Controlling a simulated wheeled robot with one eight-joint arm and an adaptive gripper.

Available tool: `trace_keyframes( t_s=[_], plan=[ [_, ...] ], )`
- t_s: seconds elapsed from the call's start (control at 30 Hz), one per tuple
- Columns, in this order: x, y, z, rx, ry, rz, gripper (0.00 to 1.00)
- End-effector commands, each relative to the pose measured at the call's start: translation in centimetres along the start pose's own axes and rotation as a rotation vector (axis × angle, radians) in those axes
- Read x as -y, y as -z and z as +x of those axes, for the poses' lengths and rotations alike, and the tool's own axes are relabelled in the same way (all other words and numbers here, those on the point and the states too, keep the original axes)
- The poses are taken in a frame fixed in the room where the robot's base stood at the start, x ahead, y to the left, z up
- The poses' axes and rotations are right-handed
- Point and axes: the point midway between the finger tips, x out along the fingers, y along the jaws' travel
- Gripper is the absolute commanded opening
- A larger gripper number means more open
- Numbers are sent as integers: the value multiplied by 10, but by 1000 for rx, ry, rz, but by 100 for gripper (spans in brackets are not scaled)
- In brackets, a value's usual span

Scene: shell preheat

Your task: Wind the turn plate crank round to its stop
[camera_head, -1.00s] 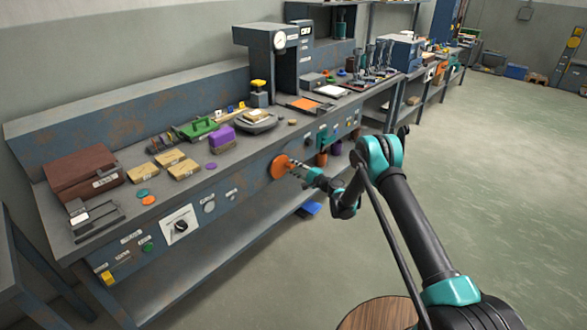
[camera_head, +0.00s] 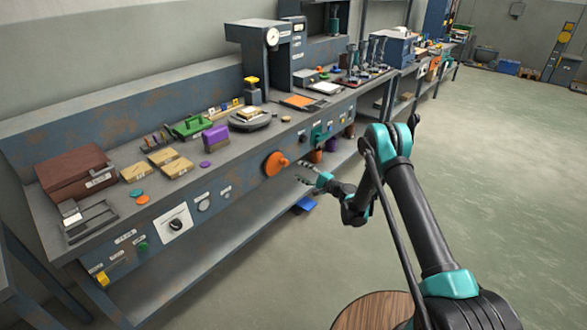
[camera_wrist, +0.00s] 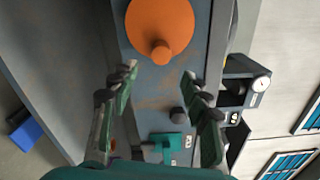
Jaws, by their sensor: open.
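The turn plate crank is an orange disc (camera_head: 274,164) with a short orange knob, on the front panel of the bench. In the wrist view the crank disc (camera_wrist: 160,28) is at the top centre, its knob (camera_wrist: 161,52) pointing toward me. My gripper (camera_head: 301,172) is open and empty, just right of the crank in the head view and apart from it. In the wrist view its two fingers (camera_wrist: 163,82) are spread wide below the knob. The round turn plate (camera_head: 250,119) lies on the bench top above, bearing a pale block.
A teal part (camera_head: 319,134) and several small knobs stick out from the panel right of the crank. A dial switch (camera_head: 176,225) is at the left. A blue thing (camera_head: 304,206) lies below the bench.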

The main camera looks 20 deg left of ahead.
Motion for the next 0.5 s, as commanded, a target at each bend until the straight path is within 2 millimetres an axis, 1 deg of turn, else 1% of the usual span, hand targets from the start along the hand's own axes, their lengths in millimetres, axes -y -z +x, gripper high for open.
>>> trace_keyframes(
  t_s=[0.03, 0.2, 0.33, 0.5],
  plan=[
    [0, 1, -10, -2, 1, 0, 47],
    [0, 0, -29, -1, 0, 0, 47],
    [0, 0, -35, -1, 0, 0, 47],
    [0, 0, -36, -1, 0, 0, 47]
  ],
)
